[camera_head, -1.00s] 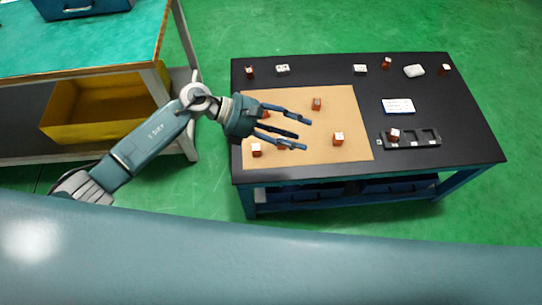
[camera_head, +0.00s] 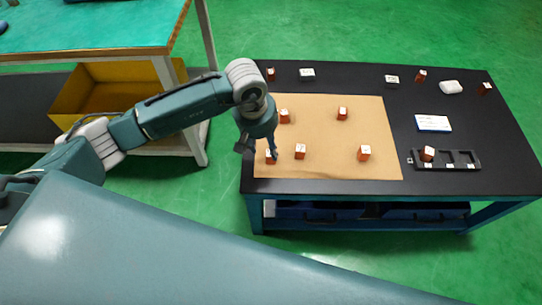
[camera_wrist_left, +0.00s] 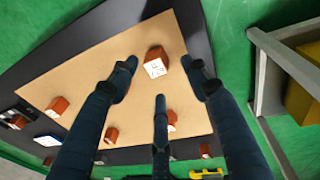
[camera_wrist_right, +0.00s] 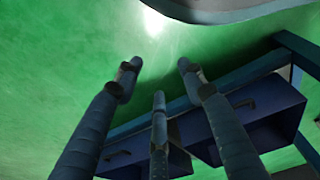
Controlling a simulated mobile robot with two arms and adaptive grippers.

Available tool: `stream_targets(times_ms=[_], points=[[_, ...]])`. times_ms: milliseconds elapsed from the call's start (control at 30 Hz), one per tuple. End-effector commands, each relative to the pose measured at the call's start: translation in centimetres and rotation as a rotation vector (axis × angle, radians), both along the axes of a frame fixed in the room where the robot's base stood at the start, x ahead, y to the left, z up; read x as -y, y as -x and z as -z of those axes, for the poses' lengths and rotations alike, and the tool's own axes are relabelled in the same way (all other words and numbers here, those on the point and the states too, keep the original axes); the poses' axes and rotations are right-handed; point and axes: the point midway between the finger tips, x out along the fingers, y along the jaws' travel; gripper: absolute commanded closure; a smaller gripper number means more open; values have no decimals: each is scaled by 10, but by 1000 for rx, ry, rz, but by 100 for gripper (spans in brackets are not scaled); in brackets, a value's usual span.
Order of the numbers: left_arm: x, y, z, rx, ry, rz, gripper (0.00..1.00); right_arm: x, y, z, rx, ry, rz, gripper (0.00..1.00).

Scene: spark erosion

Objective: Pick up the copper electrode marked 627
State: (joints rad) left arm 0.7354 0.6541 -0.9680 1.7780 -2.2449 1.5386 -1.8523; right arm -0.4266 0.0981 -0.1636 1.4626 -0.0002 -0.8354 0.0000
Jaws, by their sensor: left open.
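My left gripper (camera_head: 272,149) points down over the front left of the tan mat, open and empty. In the left wrist view a copper electrode (camera_wrist_left: 155,62) with a white label lies ahead between the spread fingertips (camera_wrist_left: 160,78). Its label digits are upside down and too blurred to read surely as 627. My right gripper (camera_wrist_right: 160,85) is open and empty, outside the head view.
More electrodes stand on the mat (camera_head: 325,172): back left (camera_head: 284,116), back middle (camera_head: 342,113) and front right (camera_head: 364,153). A black slotted tray (camera_head: 462,165) holds one electrode (camera_head: 428,153). A white card (camera_head: 433,123) lies behind it. Blue drawers (camera_wrist_right: 255,115) appear near my right gripper.

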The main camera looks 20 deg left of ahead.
Motion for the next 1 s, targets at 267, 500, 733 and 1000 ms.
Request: stream_targets(times_ms=[267, 500, 733, 1000], points=[[10, -7, 39, -3, 1, -2, 53, 0, -5, -5, 2, 0, 1, 60], [10, -8, 43, -1, 1, -1, 53, -1, -10, -11, 12, -1, 2, 60], [10, -8, 43, -1, 1, -1, 87, -1, -8, -10, 8, 0, 2, 60], [9, -9, 42, 1, 1, -2, 100, 0, -5, -8, 2, 0, 2, 60]])
